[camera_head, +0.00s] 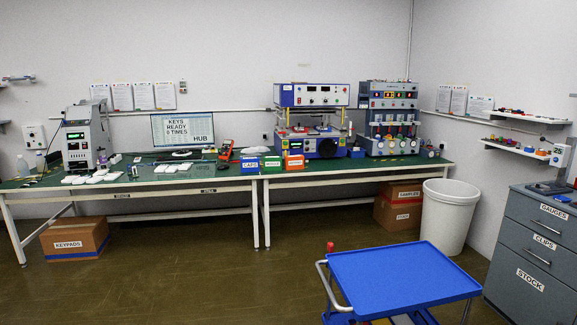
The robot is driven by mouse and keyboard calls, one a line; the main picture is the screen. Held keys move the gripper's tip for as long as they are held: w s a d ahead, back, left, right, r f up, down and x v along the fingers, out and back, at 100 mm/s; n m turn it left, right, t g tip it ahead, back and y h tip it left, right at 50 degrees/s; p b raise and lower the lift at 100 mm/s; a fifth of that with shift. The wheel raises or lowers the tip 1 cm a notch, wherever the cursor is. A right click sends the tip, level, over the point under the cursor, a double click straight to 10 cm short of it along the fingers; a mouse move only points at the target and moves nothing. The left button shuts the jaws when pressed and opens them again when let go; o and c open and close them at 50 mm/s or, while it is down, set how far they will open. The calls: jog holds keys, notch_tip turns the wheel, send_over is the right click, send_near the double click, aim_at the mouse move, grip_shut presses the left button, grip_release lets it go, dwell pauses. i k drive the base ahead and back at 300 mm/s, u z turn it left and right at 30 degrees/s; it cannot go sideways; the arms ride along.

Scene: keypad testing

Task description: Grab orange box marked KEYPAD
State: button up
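A small orange box (294,162) with a white label stands on the green bench top, at the right end of a row of three small boxes; its lettering is too small to read surely. A green box (272,163) and a blue box (250,165) marked CAPS stand to its left. A brown cardboard box (75,241) marked KEYPADS sits on the floor under the left part of the bench. My gripper is not in view.
The long green-topped bench (350,165) runs along the back wall, with test machines behind the boxes. A blue-topped cart (400,275) stands in front at right. A white bin (448,215) and grey drawers (535,245) are at right. The left and middle floor is clear.

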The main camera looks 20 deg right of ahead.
aim_at(297, 161)
jog(key=z, duration=0.2)
jog(key=i, duration=3.95)
